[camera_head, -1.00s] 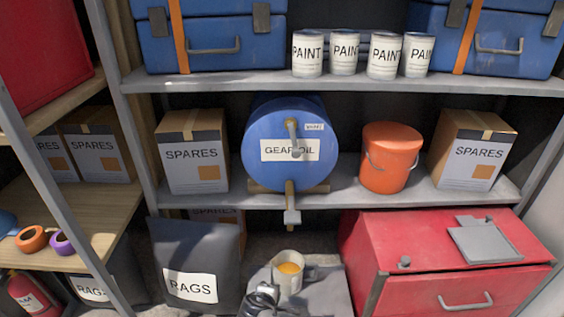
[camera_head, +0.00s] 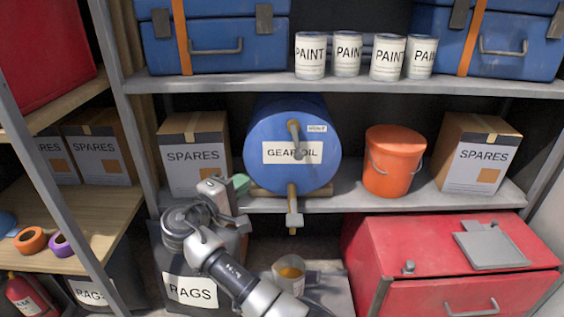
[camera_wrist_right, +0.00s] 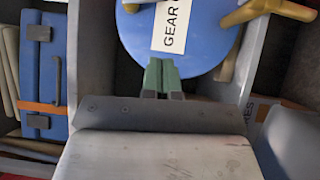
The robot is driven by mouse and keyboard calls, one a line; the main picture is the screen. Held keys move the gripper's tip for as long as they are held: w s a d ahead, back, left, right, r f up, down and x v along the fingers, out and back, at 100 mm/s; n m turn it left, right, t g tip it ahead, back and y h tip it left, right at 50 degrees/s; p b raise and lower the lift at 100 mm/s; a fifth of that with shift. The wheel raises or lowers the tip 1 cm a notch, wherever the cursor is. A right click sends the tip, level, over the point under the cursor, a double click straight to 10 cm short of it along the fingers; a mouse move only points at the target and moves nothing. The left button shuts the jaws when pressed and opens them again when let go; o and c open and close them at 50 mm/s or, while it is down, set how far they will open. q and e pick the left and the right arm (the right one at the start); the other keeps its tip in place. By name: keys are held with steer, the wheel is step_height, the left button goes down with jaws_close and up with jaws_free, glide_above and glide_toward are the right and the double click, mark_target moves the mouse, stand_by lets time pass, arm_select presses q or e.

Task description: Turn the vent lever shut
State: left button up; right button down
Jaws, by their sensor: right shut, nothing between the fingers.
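The blue gear oil drum (camera_head: 262,172) lies on its side on the middle shelf, its round end facing me. The vent lever (camera_head: 295,139) is on the upper part of that face, beside a small label, and hangs down with a slight slant. In the right wrist view, only a brass-coloured bit of it (camera_wrist_right: 131,7) shows at the top edge. My right gripper (camera_head: 241,184) is left of the drum's lower part, apart from the lever. Its green fingertips (camera_wrist_right: 162,78) are together and empty, pointing at the drum. My left gripper is out of view.
A spares box (camera_head: 193,155) stands left of the drum and an orange bucket (camera_head: 393,165) right. The shelf edge (camera_head: 370,202) runs below; paint cans (camera_head: 347,54) stand above.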

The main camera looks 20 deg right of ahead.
steer(key=p, duration=0.4)
glide_toward(296, 143)
steer(key=w+f, duration=0.2)
steer(key=w, duration=0.1)
steer(key=d+p, duration=0.1)
steer(key=d, duration=0.2)
steer(key=shift+s+d+p, duration=0.15)
steer(key=shift+d+p, duration=0.25)
steer(key=shift+d, duration=0.1)
